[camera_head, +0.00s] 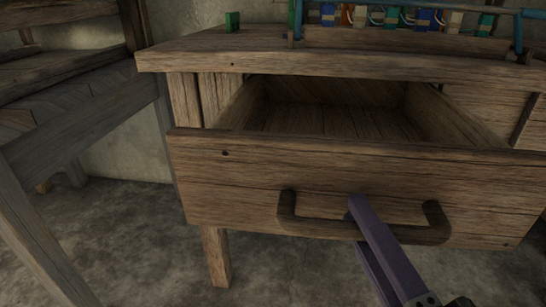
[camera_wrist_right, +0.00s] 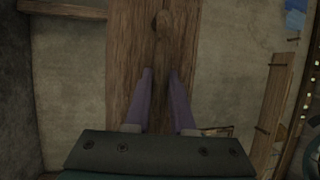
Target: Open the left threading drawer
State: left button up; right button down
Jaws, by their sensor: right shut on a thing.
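The left threading drawer (camera_head: 230,180) is pulled well out of the wooden table, and its inside shows as an empty wooden box. A dark curved handle (camera_head: 310,227) is fixed across its front. My right gripper (camera_head: 358,222) comes in from the lower right with its purple fingers at the middle of the handle, shut on it. My left gripper is not in view.
The table top (camera_head: 330,64) overhangs the drawer and bears a rack with several coloured spools (camera_head: 392,18) and a small green block (camera_head: 232,21). A wooden frame (camera_head: 75,125) stands at the left. The floor (camera_head: 120,240) in front at the lower left is clear.

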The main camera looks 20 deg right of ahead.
jog(key=c, duration=0.8)
grip_release()
jog(key=shift+o, duration=0.2)
jog(key=shift+s, duration=0.1)
jog(key=v, duration=0.9)
jog(key=shift+s, duration=0.4)
jog(key=shift+f, duration=0.1)
